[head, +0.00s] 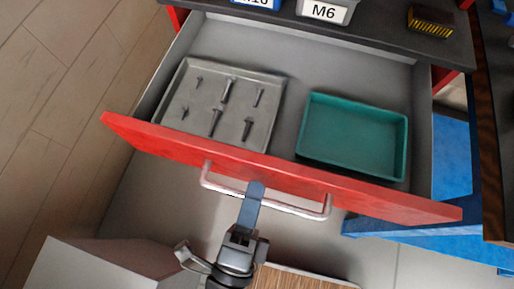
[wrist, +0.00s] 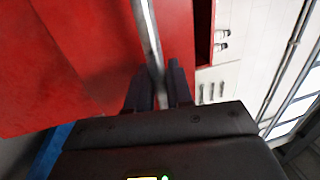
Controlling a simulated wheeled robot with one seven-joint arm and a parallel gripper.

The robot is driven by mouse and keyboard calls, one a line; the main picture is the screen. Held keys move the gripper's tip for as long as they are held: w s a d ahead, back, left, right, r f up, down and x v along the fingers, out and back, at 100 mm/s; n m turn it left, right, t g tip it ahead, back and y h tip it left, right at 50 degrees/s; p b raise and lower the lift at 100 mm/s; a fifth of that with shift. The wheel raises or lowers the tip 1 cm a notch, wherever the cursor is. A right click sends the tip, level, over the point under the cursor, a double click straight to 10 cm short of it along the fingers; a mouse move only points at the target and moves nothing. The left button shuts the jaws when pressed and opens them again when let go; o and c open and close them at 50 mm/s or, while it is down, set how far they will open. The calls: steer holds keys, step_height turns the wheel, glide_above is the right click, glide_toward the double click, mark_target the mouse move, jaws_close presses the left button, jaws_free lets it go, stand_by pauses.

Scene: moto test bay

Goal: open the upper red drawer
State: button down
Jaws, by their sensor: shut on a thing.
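The upper red drawer (head: 280,175) is pulled well out in the head view, with its grey inside open to sight. Its silver bar handle (head: 288,207) runs along the red front. My gripper (head: 253,192) is shut on this handle, left of its middle. In the wrist view, the two dark fingers of my gripper (wrist: 160,88) stand on either side of the handle bar (wrist: 146,30), with the red drawer front (wrist: 70,60) behind. The fingertips are partly hidden by the bar and the angle.
Inside the drawer lie a grey tray (head: 264,136) with several bolts and an empty green tray (head: 303,147). A bin marked M6 (head: 325,11) and a brush (head: 431,20) sit on the dark top. A pale box (head: 90,265) stands at lower left; blue structure (head: 450,160) is at right.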

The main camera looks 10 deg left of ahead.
stand_by(0.3)
steer(key=c, duration=1.2)
jaws_free()
steer(key=shift+s+a+f+b, duration=0.1)
steer(key=shift+s+f+b, duration=0.2)
steer(key=shift+s, duration=1)
steer(key=shift+s+f+b, duration=0.25)
steer(key=shift+s+b, duration=0.1)
steer(key=shift+s, duration=0.95)
steer(key=shift+s+a+f+b, duration=0.1)
steer(key=shift+s+f+b, duration=0.2)
steer(key=shift+s, duration=1)
